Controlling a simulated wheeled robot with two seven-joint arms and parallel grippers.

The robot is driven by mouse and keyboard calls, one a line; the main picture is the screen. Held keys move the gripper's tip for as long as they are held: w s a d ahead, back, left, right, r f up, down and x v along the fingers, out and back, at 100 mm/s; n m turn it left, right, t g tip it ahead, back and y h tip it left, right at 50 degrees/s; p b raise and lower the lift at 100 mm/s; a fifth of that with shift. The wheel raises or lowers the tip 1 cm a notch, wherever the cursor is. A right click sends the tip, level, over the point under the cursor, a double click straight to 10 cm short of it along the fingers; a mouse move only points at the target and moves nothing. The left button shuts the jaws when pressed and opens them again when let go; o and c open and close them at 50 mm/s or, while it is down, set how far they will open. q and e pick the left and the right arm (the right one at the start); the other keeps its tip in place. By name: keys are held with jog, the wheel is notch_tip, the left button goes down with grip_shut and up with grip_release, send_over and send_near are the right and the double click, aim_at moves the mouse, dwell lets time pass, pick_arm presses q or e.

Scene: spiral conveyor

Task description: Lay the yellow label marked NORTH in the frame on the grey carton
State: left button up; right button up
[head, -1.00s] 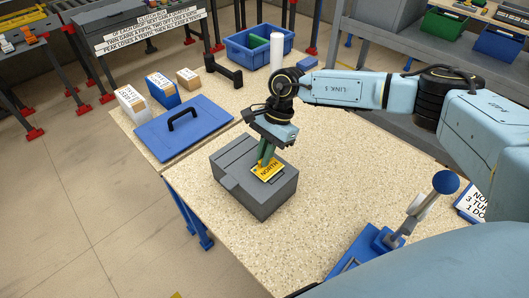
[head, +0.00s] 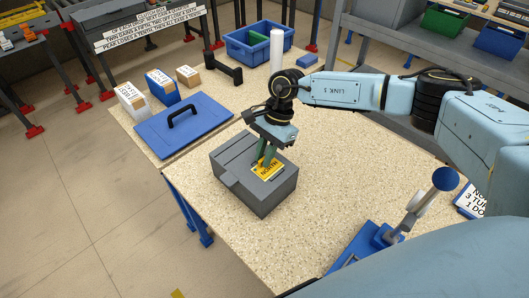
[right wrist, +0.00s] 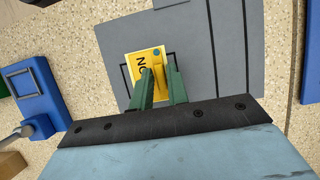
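The grey carton (head: 240,188) stands on the speckled table. The yellow label marked NORTH (head: 268,172) lies on its top, and shows in the right wrist view (right wrist: 138,68) with a raised yellow tab. A dark frame outline (right wrist: 123,76) shows along parts of the label's sides; its near part is hidden by my gripper. The label appears to lie inside it. My right gripper (head: 267,161) is just above the label, green fingers apart on either side of the tab; it also shows in the right wrist view (right wrist: 160,80). My left gripper is not in view.
A blue lid with black handle (head: 184,130) and several small cartons (head: 160,85) are at the back left. A blue bin (head: 248,42) is behind. A blue lever device (head: 385,238) stands at the front right. Table right of the carton is clear.

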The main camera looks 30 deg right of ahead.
jog(key=o, duration=0.3)
jog(key=b+v, duration=0.2)
jog(key=v, duration=1.1)
jog(key=shift+w+r+b, duration=0.1)
jog(key=shift+r+b, duration=0.05)
jog(key=shift+b, duration=0.15)
